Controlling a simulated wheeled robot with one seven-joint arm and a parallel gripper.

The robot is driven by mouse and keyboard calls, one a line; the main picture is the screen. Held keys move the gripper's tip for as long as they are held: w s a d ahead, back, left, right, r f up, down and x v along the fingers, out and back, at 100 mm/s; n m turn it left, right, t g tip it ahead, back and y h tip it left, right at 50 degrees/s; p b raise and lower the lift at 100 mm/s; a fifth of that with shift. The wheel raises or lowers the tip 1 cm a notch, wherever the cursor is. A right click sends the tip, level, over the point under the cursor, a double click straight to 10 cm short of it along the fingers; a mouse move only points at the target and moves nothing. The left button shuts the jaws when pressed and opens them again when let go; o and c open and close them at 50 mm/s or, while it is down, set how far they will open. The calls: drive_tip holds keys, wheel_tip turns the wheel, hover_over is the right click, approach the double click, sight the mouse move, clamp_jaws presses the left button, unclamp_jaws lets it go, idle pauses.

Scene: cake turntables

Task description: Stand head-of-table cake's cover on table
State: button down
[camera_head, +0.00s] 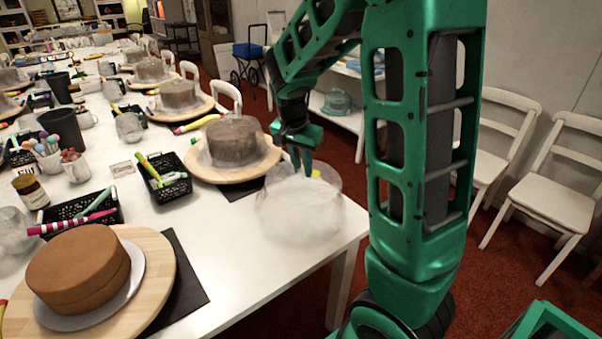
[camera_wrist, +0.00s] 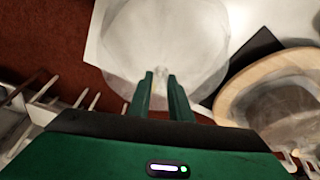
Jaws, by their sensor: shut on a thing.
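The cover is a clear dome (camera_head: 300,208) near the table's right front corner, and it also shows in the wrist view (camera_wrist: 165,35). My gripper (camera_head: 303,165) points down and is shut on the knob at its top; in the wrist view the two fingertips (camera_wrist: 160,75) pinch it. The dome looks upright. I cannot tell whether its rim touches the tabletop. The brown cake (camera_head: 78,268) at the near left stands uncovered on a white plate on a round wooden turntable (camera_head: 150,270).
The white table (camera_head: 240,260) has bare room in front of the dome. A covered cake (camera_head: 232,140) on a turntable (camera_head: 205,170) stands just left of the dome. Black baskets (camera_head: 165,180), mugs and jars fill the left. White chairs (camera_head: 550,205) stand at right.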

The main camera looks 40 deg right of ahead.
drive_tip(key=shift+f, duration=1)
drive_tip(key=c, duration=1.6)
unclamp_jaws()
drive_tip(key=v, duration=1.2)
drive_tip(key=s+f+n+y, duration=0.1)
drive_tip(key=s+f+n, duration=0.1)
drive_tip(key=s, duration=0.7)
drive_tip(key=s+f+n+y, duration=0.1)
drive_tip(key=s+n, duration=0.1)
drive_tip(key=s, duration=0.7)
drive_tip(key=s+f+n+g+y, duration=0.1)
drive_tip(key=s+f+n, duration=0.1)
drive_tip(key=s, duration=0.7)
drive_tip(key=shift+s+d+f+n, duration=0.15)
drive_tip(key=shift+d+f+n, duration=0.1)
drive_tip(key=shift+f+n, duration=0.1)
